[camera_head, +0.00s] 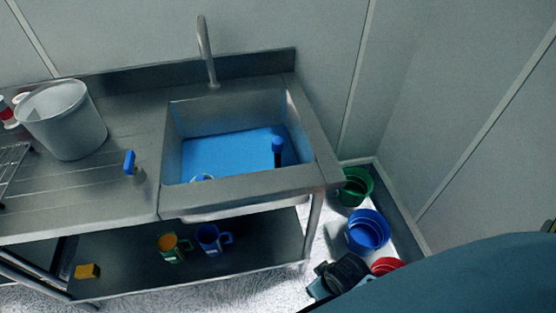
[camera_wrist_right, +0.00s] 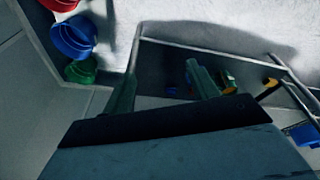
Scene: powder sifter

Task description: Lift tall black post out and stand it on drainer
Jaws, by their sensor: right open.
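The drainer (camera_head: 100,187) is the grooved steel surface left of the basin. A small blue-topped piece (camera_head: 129,162) stands on it near the basin. My right gripper (camera_head: 320,284) is low, in front of and right of the sink, apart from the post. In the right wrist view its two fingers (camera_wrist_right: 164,88) are spread with nothing between them. My left gripper is not in view.
A grey bucket (camera_head: 63,122) and a wire rack (camera_head: 10,165) are on the drainer's left. A tap (camera_head: 206,55) rises behind the basin. Green (camera_head: 355,187), blue (camera_head: 368,231) and red (camera_head: 386,266) tubs are on the floor at right. Mugs (camera_head: 208,239) sit on the lower shelf.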

